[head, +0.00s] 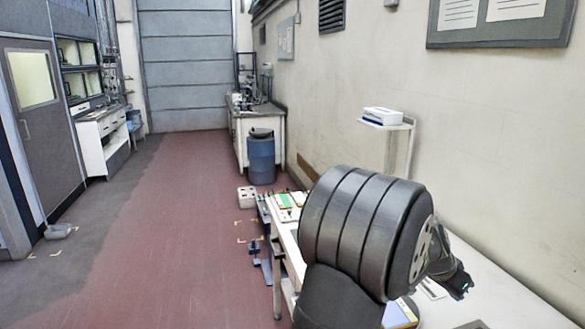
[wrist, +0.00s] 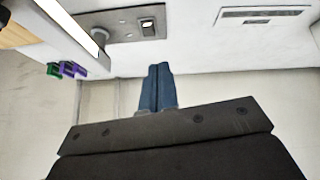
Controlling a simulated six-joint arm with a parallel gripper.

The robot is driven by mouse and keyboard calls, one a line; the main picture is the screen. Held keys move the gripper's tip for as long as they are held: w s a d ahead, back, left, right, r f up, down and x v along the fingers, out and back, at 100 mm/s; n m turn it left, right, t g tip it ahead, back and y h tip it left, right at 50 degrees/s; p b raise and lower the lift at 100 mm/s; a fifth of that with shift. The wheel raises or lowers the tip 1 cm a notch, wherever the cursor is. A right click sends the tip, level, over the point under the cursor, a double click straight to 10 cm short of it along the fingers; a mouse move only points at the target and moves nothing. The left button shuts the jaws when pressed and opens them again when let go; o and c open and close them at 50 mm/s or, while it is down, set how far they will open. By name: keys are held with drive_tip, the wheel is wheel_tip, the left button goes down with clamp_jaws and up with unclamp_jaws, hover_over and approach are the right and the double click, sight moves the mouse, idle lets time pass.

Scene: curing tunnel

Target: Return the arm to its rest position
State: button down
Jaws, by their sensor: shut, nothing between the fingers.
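My gripper (wrist: 157,72) shows in the wrist view with its two blue fingers together and nothing between them. It is clear of any object there, in front of a pale surface. In the head view my arm is folded, large and dark, over the white table (head: 510,298) at the lower right. The arm hides much of that table, and I cannot make out the fingers there.
In the head view, a blue barrel (head: 261,158) stands by the far workbench (head: 240,135). A wall shelf (head: 385,124) holds a white box (head: 383,115). The red floor (head: 180,220) is open. Purple clips (wrist: 73,69) and a green clip (wrist: 53,69) show in the wrist view.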

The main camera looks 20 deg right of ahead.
drive_tip(key=w+a+r+n+y, duration=0.3)
drive_tip(key=w+a+n, duration=0.5)
drive_tip(key=a, duration=0.3)
drive_tip(key=w+a+r+n+y, duration=0.3)
drive_tip(key=w+a+n, duration=0.4)
drive_tip(key=a, duration=0.5)
drive_tip(key=w, duration=0.2)
drive_tip(key=shift+w+a+n+y, duration=0.2)
drive_tip(key=shift+w+n+y, duration=0.1)
drive_tip(key=shift+n, duration=0.1)
drive_tip(key=shift+s, duration=0.1)
drive_tip(key=s+a+r+m+t+h, duration=0.1)
drive_tip(key=s+a+r+m+t, duration=0.2)
drive_tip(key=s+a, duration=1.2)
drive_tip(key=s+a+f, duration=0.2)
drive_tip(key=s+f, duration=0.1)
drive_tip(key=s, duration=0.2)
drive_tip(key=s+a+f+m+t, duration=0.1)
drive_tip(key=s+a+f, duration=0.2)
drive_tip(key=s, duration=0.2)
drive_tip(key=s+a+f+t+h, duration=0.1)
drive_tip(key=s+a+f, duration=0.2)
drive_tip(key=s, duration=0.3)
drive_tip(key=shift+a+m, duration=0.2)
drive_tip(key=shift+m, duration=0.1)
